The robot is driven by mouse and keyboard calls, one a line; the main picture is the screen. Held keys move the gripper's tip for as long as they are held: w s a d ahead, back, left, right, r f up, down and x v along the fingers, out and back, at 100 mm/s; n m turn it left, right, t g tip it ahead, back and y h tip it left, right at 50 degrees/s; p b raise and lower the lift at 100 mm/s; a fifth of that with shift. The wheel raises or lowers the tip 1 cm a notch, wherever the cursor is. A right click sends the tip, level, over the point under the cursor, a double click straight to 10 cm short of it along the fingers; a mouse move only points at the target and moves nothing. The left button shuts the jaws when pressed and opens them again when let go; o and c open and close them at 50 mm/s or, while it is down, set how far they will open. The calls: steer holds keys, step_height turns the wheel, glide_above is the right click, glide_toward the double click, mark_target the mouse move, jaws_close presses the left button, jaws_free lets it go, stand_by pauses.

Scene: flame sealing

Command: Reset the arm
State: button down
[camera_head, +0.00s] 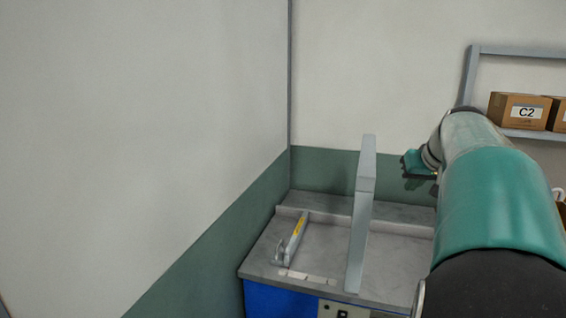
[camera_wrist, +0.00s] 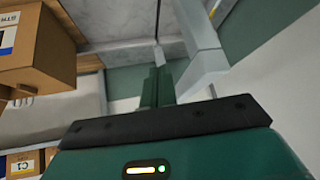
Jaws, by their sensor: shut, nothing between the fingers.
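My arm reaches forward on the right of the head view, over the right side of the workbench. In the wrist view my gripper (camera_wrist: 158,88) shows two dark green fingers side by side. They are closed together with nothing between them.
A workbench (camera_head: 325,250) with a grey top and blue body stands by the wall corner. It carries a grey upright frame (camera_head: 362,215) and a lever with a yellow label (camera_head: 297,238). A shelf holds a C2 carton (camera_head: 517,111). A carton (camera_wrist: 38,52) is close in the wrist view.

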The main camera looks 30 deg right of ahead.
steer(key=a+f+n+y, duration=0.1)
steer(key=a+f, duration=0.1)
steer(key=a, duration=1)
steer(key=a+f+n+y, duration=0.1)
steer(key=a+f+n, duration=0.15)
steer(key=a, duration=0.95)
steer(key=s+a+f+n, duration=0.1)
steer(key=s+a+f, duration=0.4)
steer(key=a, duration=0.4)
steer(key=s+a+f+n+g+y, duration=0.1)
steer(key=s+a+f, duration=0.4)
steer(key=a+f, duration=0.2)
steer(key=shift+s+a, duration=0.4)
steer(key=shift+a, duration=0.6)
steer(key=shift+s+d+n, duration=0.1)
steer(key=shift+n, duration=0.15)
